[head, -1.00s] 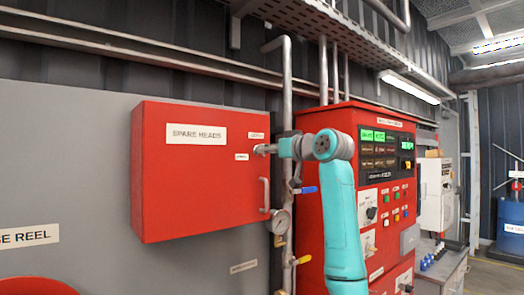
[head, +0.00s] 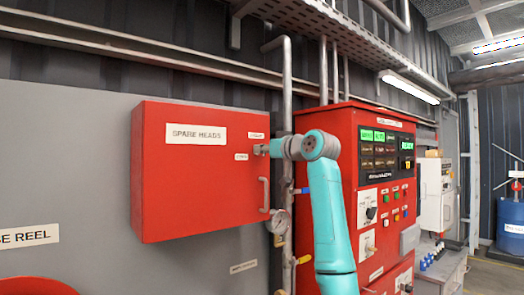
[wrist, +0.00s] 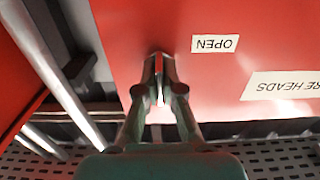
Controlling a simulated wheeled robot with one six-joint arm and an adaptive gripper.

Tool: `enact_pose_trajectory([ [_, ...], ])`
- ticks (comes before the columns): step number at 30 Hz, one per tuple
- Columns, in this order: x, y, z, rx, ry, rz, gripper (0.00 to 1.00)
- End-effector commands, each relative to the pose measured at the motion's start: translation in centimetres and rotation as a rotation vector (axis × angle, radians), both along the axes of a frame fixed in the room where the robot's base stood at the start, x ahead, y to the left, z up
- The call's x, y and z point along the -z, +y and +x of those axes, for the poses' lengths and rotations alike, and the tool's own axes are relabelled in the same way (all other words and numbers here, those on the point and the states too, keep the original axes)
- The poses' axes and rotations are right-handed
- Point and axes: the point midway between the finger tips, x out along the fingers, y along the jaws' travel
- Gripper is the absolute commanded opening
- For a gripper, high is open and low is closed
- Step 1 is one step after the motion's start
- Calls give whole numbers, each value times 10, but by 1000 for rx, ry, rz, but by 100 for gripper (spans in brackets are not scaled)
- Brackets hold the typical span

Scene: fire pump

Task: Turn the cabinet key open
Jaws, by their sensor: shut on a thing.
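The red cabinet (head: 200,195) labelled SPARE HEADS hangs on the grey wall with its door closed. My gripper (head: 262,149) is at the door's upper right, above the door handle (head: 264,192). In the wrist view my gripper (wrist: 160,62) has its fingertips close together at the red door. It is shut on the key, of which a thin bright sliver (wrist: 160,95) shows between the fingers. The lock and how far the key is turned are hidden. An OPEN label (wrist: 215,44) appears upside down beside the fingertips.
A vertical pipe (head: 287,80), a gauge (head: 278,222) and valves with blue and yellow levers stand right of the cabinet. A red control panel (head: 345,125) stands behind my arm. A cable tray (head: 320,25) runs overhead.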

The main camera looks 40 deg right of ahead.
Motion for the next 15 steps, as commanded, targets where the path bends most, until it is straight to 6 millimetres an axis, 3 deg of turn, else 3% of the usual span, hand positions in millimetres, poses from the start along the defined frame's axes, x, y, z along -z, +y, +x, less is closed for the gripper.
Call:
enact_pose_trajectory([
  [8,0,0,0,0,-2,-53,0],
  [15,0,1,0,0,-7,-208,0],
])
